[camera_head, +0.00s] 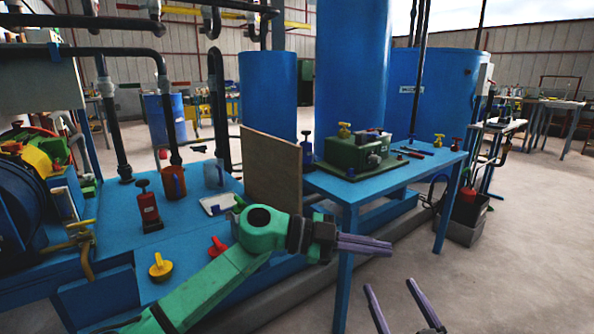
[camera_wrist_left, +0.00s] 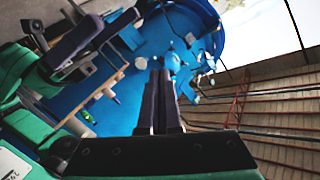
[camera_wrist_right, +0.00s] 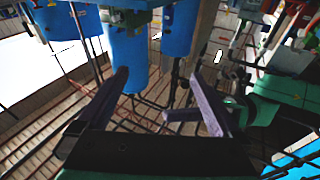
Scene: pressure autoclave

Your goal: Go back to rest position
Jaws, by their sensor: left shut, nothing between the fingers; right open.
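My left gripper (camera_head: 364,246) is at the end of the green left arm, in front of the blue table in the head view. Its purple fingers are together with nothing between them. In the left wrist view its fingers (camera_wrist_left: 168,100) also lie close together. My right gripper (camera_head: 398,304) shows at the bottom edge of the head view, lower and to the right of the left one. Its two fingers are spread apart and empty. The right wrist view also shows the fingers (camera_wrist_right: 165,100) apart, with part of the left arm at the right.
A blue table (camera_head: 352,191) holding a green machine (camera_head: 350,156) stands behind my left gripper. A brown board (camera_head: 270,172) stands left of it. A blue bench (camera_head: 112,207) carries a red bottle-like item (camera_head: 148,208) and a yellow knob (camera_head: 160,267).

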